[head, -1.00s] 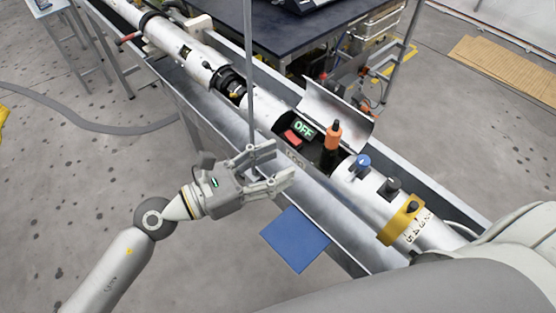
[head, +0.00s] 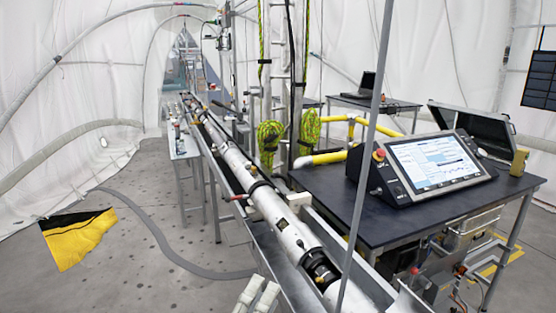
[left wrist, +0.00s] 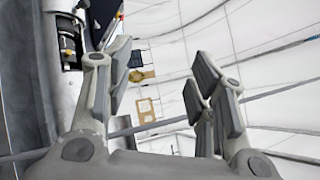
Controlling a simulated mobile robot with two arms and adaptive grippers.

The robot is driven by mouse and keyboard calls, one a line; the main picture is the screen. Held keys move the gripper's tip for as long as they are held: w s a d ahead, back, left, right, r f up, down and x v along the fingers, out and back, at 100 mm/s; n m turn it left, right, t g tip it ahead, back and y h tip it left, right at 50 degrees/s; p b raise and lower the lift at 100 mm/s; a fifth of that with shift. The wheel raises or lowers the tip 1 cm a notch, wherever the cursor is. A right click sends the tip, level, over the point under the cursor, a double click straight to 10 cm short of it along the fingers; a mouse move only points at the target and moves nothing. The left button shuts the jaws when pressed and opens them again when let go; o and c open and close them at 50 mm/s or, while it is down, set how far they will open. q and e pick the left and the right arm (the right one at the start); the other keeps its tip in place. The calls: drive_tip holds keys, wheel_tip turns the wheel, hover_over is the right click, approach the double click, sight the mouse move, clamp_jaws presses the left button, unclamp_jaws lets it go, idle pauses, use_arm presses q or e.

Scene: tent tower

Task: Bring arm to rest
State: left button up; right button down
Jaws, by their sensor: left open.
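My left gripper (head: 258,295) shows only by its finger ends at the bottom edge of the head view, beside the metal trough. In the left wrist view its two padded fingers (left wrist: 163,70) stand wide apart with nothing between them. The rest of the left arm is out of the head view. My right gripper is not in view. The long white tube (head: 285,222) lies in the trough and runs away toward the back of the tent. Part of the tube with a dark band shows at the upper left of the left wrist view (left wrist: 65,95).
A dark-topped table (head: 400,215) with a console screen (head: 435,160) stands right of the trough. A thin upright pole (head: 368,150) crosses the view in front. Green-yellow rope bundles (head: 270,140) hang behind. A grey hose (head: 160,235) lies on the open floor at left.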

use_arm(q)
drive_tip(key=s+a+f+n+g+y, duration=0.4)
drive_tip(key=a+f+n+g+y, duration=0.2)
drive_tip(key=a+f+n+y, duration=0.75)
drive_tip(key=s+a+f+n+g+h, duration=0.2)
drive_tip(key=s+f+n+g, duration=0.3)
drive_tip(key=s+f, duration=0.3)
drive_tip(key=s+a+f+n+g+h, duration=0.2)
drive_tip(key=s+f+n+g, duration=0.35)
drive_tip(key=s, duration=0.55)
drive_tip(key=s+f+x, duration=0.1)
drive_tip(key=s+x, duration=0.2)
drive_tip(key=x, duration=0.9)
drive_tip(key=s+a+x, duration=0.1)
drive_tip(key=s+x, duration=0.1)
drive_tip(key=x, duration=1.1)
drive_tip(key=s+a+f+g, duration=0.1)
drive_tip(key=s+a+f, duration=0.1)
drive_tip(key=s+f, duration=1.4)
drive_tip(key=shift+s+a+f, duration=0.3)
drive_tip(key=shift+s+f, duration=0.1)
drive_tip(key=shift+s, duration=0.75)
